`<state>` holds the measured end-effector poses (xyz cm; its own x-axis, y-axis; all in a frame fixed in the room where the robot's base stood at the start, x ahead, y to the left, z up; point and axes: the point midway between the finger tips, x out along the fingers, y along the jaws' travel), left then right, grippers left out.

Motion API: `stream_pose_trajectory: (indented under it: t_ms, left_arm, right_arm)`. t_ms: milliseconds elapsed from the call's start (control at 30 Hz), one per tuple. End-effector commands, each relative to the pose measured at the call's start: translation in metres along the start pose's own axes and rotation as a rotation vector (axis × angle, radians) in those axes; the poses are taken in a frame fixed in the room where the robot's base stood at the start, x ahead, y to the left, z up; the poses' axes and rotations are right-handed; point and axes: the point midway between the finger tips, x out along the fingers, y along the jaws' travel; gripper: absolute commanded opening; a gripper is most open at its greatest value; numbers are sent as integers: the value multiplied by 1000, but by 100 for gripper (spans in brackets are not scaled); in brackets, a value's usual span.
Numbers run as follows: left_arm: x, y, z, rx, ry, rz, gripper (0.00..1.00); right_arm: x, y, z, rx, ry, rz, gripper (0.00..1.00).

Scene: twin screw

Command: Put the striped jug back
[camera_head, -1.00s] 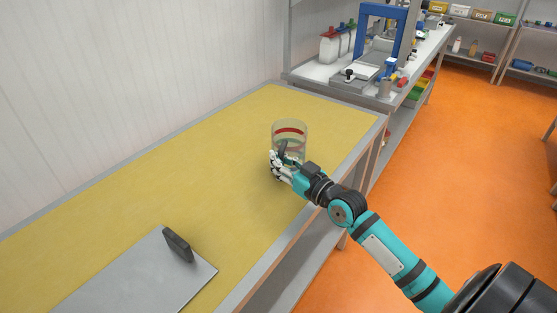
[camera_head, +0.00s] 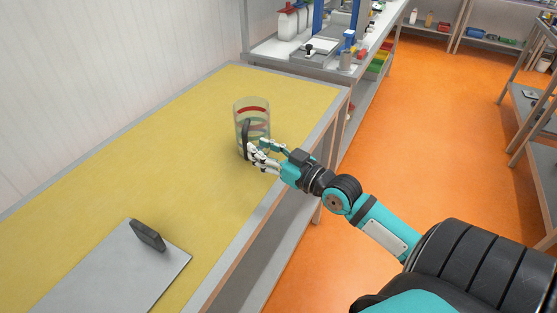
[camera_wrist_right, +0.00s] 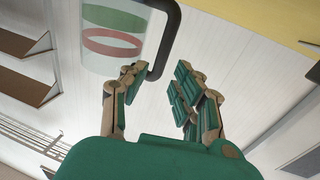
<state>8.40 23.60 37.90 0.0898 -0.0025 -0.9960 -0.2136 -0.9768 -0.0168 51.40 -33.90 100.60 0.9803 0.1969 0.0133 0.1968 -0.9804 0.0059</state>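The striped jug (camera_head: 252,116) is clear, with red and green bands and a dark handle (camera_head: 246,138). It appears to stand upright on the yellow table top (camera_head: 150,165), near its far right part. My right gripper (camera_head: 262,156) is at the handle side of the jug, with its fingers apart. The right gripper (camera_wrist_right: 160,78) is open there; whether a finger touches the handle I cannot tell. My left gripper is not in view.
A grey board (camera_head: 110,270) with a dark upright block (camera_head: 147,235) lies at the near left of the table. A bench with a blue frame and white bottles (camera_head: 290,22) stands beyond the far edge. The middle of the table is clear.

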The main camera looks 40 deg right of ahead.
Motion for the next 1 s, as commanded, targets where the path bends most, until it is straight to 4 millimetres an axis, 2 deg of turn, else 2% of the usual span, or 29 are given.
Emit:
stream_pose_trajectory:
  t_ms: [33,200,400,1000]
  left_arm:
    - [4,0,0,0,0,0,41]
    - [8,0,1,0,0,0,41]
    - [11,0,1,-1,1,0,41]
    - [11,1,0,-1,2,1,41]
  right_arm:
    - [-11,0,4,-1,-5,0,29]
    - [-36,0,3,-1,-4,0,29]
    - [-52,0,1,0,-2,0,29]
    - [-56,0,0,1,0,0,29]
